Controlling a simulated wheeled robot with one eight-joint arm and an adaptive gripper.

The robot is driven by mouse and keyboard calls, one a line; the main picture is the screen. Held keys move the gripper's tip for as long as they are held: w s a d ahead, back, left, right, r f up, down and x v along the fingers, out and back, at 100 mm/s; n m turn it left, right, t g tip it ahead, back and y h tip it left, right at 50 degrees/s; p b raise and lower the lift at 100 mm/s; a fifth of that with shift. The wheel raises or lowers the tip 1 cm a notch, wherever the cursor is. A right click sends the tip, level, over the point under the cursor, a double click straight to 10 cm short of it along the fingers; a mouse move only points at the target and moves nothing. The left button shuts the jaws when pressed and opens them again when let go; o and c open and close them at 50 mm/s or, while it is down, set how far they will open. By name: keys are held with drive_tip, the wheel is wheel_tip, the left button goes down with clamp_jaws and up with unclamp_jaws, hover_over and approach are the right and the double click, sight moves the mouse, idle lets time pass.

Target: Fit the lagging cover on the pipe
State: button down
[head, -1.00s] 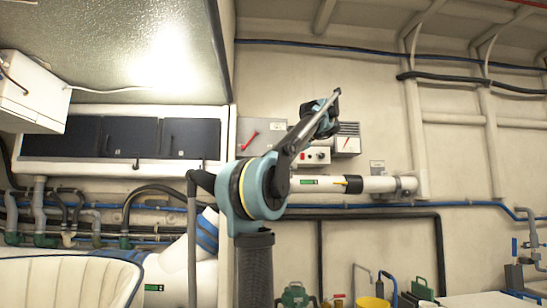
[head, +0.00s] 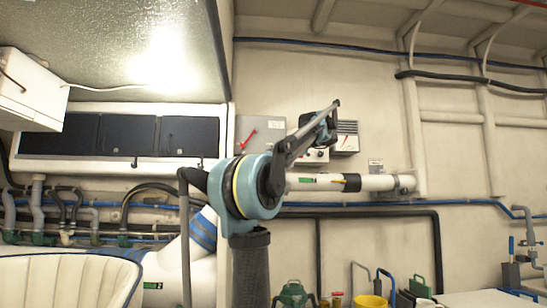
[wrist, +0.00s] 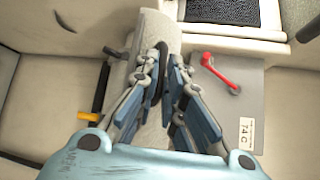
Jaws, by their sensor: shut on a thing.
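A white pipe (head: 385,183) runs level along the back wall, with a green label, a black band and a wall bracket at its right end. My gripper (head: 325,126) is above and in front of it in the head view, partly hidden by its own dark links. In the wrist view my gripper (wrist: 160,95) has its blue-grey fingers closed around a pale grey piece (wrist: 153,108), which looks like the lagging cover. The fingers hide much of it. A pale cylinder shows just beyond the fingers; I cannot tell whether the cover touches the pipe.
A grey panel with a red lever (head: 248,138) is on the wall; it also shows in the wrist view (wrist: 240,110). Control boxes sit above the pipe. Dark cabinets (head: 125,135) and a cream seat (head: 65,280) are left. A yellow bucket (head: 370,302) stands below.

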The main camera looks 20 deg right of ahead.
drive_tip(key=shift+w+d, duration=0.6)
drive_tip(key=shift+w, duration=1.45)
drive_tip(key=shift+w+d, duration=0.6)
drive_tip(key=shift+w, duration=1.45)
drive_tip(key=shift+w+d, duration=0.6)
drive_tip(key=shift+w, duration=1.55)
drive_tip(key=shift+f, duration=2.25)
